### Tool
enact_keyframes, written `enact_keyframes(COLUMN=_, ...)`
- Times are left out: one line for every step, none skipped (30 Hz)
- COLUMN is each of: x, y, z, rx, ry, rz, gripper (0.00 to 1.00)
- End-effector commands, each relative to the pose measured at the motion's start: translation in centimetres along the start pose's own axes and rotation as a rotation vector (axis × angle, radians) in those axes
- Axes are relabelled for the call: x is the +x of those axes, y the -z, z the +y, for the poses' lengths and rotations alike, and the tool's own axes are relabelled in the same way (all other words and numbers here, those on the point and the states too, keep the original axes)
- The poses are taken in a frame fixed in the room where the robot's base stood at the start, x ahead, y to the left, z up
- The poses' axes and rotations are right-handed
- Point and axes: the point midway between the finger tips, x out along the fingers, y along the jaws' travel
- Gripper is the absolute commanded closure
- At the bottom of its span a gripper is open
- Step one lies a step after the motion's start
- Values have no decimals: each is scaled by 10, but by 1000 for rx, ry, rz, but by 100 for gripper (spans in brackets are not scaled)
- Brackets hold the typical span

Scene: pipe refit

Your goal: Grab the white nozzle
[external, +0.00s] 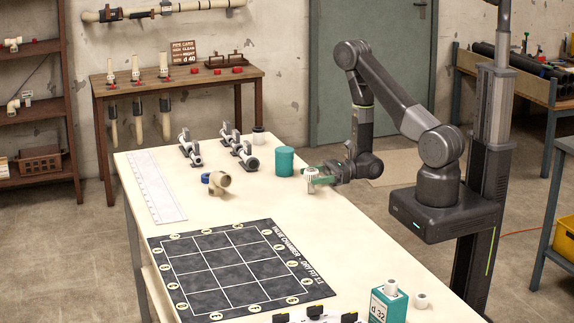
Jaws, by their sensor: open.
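A small white piece (311,187), which looks like the white nozzle, stands on the pale table right of the teal cylinder. My gripper (313,177) is low over the table, reaching in from the right with its green fingers level. The fingers are open and lie around or just beside the white piece, and they hide part of it. I cannot tell whether they touch it.
The teal cylinder (284,161) stands close left of my gripper. A beige elbow with a blue end (216,182) lies farther left. Pipe pieces on dark holders (244,154) stand behind. A dark grid mat (228,268) and a teal box (388,303) are nearer the front.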

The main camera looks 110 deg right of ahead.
Motion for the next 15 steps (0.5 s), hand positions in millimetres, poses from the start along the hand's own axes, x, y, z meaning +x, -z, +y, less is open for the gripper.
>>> enact_keyframes(x=5, y=-1, z=1, rx=0, ry=-3, rz=0, gripper=31)
enact_keyframes(x=7, y=-1, z=1, rx=0, ry=-3, rz=0, gripper=31)
enact_keyframes(x=9, y=-1, z=0, rx=0, ry=-2, rz=0, gripper=31)
enact_keyframes(x=10, y=0, z=0, rx=0, ry=-1, rz=0, gripper=31)
enact_keyframes(x=11, y=0, z=0, rx=0, ry=0, rz=0, gripper=31)
enact_keyframes(x=12, y=0, z=0, rx=0, ry=0, rz=0, gripper=31)
enact_keyframes(x=12, y=0, z=0, rx=0, ry=0, rz=0, gripper=31)
enact_keyframes(x=12, y=0, z=0, rx=0, ry=1, rz=0, gripper=31)
enact_keyframes(x=12, y=0, z=0, rx=0, ry=1, rz=0, gripper=31)
enact_keyframes(x=12, y=0, z=0, rx=0, ry=1, rz=0, gripper=31)
enact_keyframes(x=12, y=0, z=0, rx=0, ry=1, rz=0, gripper=31)
enact_keyframes(x=12, y=0, z=0, rx=0, ry=1, rz=0, gripper=31)
enact_keyframes(x=12, y=0, z=0, rx=0, ry=1, rz=0, gripper=36)
enact_keyframes(x=12, y=0, z=0, rx=0, ry=1, rz=0, gripper=42)
enact_keyframes(x=12, y=0, z=0, rx=0, ry=1, rz=0, gripper=50)
